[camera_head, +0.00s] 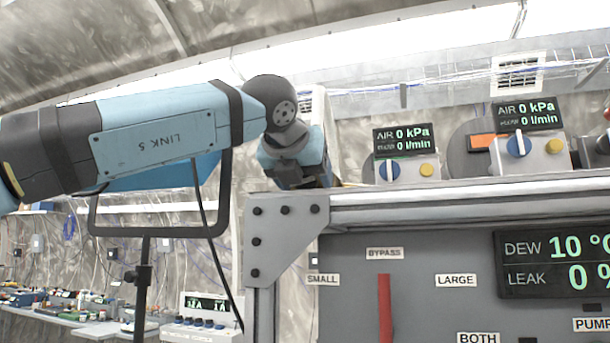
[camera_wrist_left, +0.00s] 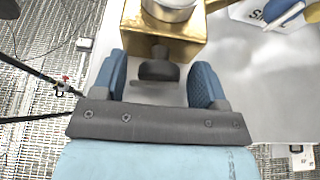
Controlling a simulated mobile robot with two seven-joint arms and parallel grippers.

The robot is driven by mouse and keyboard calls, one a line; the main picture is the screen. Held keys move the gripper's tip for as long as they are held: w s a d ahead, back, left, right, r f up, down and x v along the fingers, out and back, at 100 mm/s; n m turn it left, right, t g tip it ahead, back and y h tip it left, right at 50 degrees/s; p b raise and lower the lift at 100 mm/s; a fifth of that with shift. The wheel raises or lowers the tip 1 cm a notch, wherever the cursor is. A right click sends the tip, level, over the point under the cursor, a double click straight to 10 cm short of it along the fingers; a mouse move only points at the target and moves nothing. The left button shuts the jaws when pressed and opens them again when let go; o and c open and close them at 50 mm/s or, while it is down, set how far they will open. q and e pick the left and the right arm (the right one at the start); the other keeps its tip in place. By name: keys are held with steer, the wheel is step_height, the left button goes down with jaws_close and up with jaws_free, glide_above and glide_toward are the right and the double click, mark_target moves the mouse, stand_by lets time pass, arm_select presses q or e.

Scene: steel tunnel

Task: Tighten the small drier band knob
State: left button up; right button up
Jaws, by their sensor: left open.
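My left arm reaches across the head view to the upper left corner of the grey panel frame, and its fingers are hidden there. In the left wrist view my left gripper (camera_wrist_left: 159,82) is open, with one blue finger on each side of a small black knob (camera_wrist_left: 158,68). The knob sticks out of a brass block (camera_wrist_left: 190,45) towards the gripper. A gap shows between the knob and each finger. In the head view the knob is not visible; a SMALL label (camera_head: 323,280) is on the panel. My right gripper is not in view.
In the wrist view a blue handle (camera_wrist_left: 291,14) and a partly cut-off label stand right of the block. In the head view a red bar (camera_head: 385,308) is on the panel, and two gauge boxes (camera_head: 405,171) stand above the steel frame rail (camera_head: 450,203).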

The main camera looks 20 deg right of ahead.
arm_select(q)
steer(key=shift+c, duration=1.3)
steer(key=c, duration=0.7)
steer(key=shift+o, duration=0.2)
steer(key=shift+m+b, duration=0.35)
steer(key=shift+m, duration=0.15)
steer(key=o, duration=0.9)
steer(key=shift+s, duration=0.1)
